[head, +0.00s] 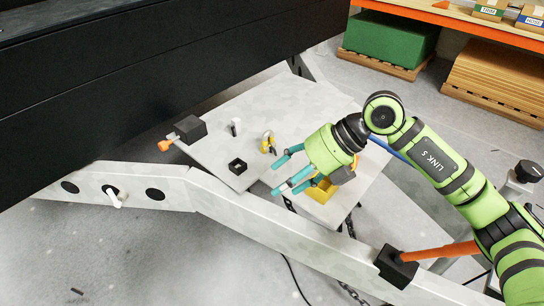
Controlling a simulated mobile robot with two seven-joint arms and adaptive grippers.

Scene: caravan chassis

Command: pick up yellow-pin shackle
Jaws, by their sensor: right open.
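A small shackle with yellow on it (268,143) stands on the pale plate (215,150) of the chassis, just left of and beyond my right gripper. My right gripper (281,178) is open, with its teal fingers spread and pointing left over the plate. Its fingers are close to the shackle but appear apart from it, and nothing shows between them. The height of the fingers above the plate is hard to tell. My left gripper is not in view.
A yellow object (320,193) sits under my right gripper, partly hidden. A black square socket (237,166), a small white-and-dark piece (235,126) and a black block (190,128) are on the plate. A dark beam (150,80) rises behind.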

